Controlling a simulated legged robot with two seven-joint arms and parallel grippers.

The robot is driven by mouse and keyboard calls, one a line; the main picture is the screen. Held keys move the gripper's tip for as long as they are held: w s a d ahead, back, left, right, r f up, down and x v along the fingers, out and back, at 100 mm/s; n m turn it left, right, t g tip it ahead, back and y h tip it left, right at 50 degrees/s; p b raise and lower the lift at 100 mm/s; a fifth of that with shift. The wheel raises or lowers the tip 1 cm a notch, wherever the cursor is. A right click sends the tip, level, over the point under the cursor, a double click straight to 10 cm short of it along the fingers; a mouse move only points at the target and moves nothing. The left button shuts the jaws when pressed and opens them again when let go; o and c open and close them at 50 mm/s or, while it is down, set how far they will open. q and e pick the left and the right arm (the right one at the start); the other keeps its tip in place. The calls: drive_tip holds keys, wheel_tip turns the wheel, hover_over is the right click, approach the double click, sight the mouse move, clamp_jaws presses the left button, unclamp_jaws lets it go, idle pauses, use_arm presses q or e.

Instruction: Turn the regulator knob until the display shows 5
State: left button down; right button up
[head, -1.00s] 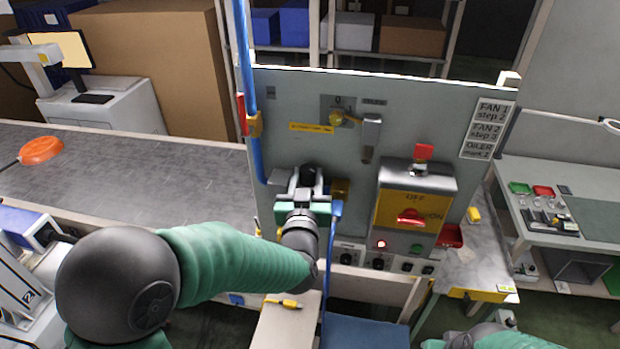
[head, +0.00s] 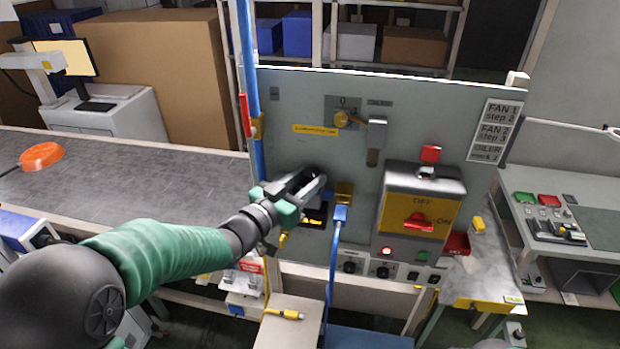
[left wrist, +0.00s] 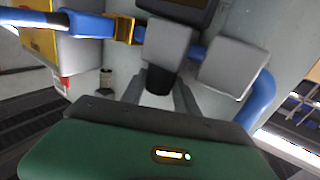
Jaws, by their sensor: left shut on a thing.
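My left gripper (head: 312,181) is at the middle of the grey control panel (head: 285,90), reaching in from the lower left. Its jaws are shut on a dark part at the panel face, most likely the regulator knob, which they almost wholly cover. Just below the jaws, a dark display (head: 312,216) shows orange glyphs; it is partly covered and I cannot read the number. In the left wrist view the grey jaws (left wrist: 195,62) stand close to the panel, with a dark housing at the top edge. My right gripper is not in view.
A blue cable (head: 335,245) hangs from a plug right of the display. A yellow switch box (head: 418,212) with a red handle stands further right. A blue pipe (head: 248,90) runs along the panel's left edge.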

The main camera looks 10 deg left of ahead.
use_arm(q)
drive_tip(key=m+h+p, duration=0.1)
drive_tip(key=m+g+h+p, duration=0.1)
drive_tip(key=g+h+p, duration=0.1)
drive_tip(key=shift+w+a+r+m+h, duration=0.2)
drive_tip(key=shift+a+r+m+h, duration=0.1)
drive_tip(key=shift+r+m+h, duration=0.1)
drive_tip(key=shift+w+a+f+m+g+h+p, duration=0.1)
drive_tip(key=shift+m+g+h+p, duration=0.45)
drive_tip(key=shift+m+g+h, duration=0.55)
drive_tip(key=m+g+h, duration=0.1)
drive_tip(key=g+p, duration=0.1)
drive_tip(key=g, duration=0.1)
drive_tip(key=shift+w+f+m+h, duration=0.1)
drive_tip(key=shift+f+m+h, duration=0.05)
drive_tip(key=shift+m+h, duration=0.25)
drive_tip(key=shift+m+g+h, duration=0.6)
drive_tip(key=shift+m+g, duration=0.3)
drive_tip(key=shift+g, duration=0.4)
drive_tip(key=shift+f+g, duration=0.1)
drive_tip(key=shift+g, duration=0.2)
drive_tip(key=c, duration=0.9)
unclamp_jaws()
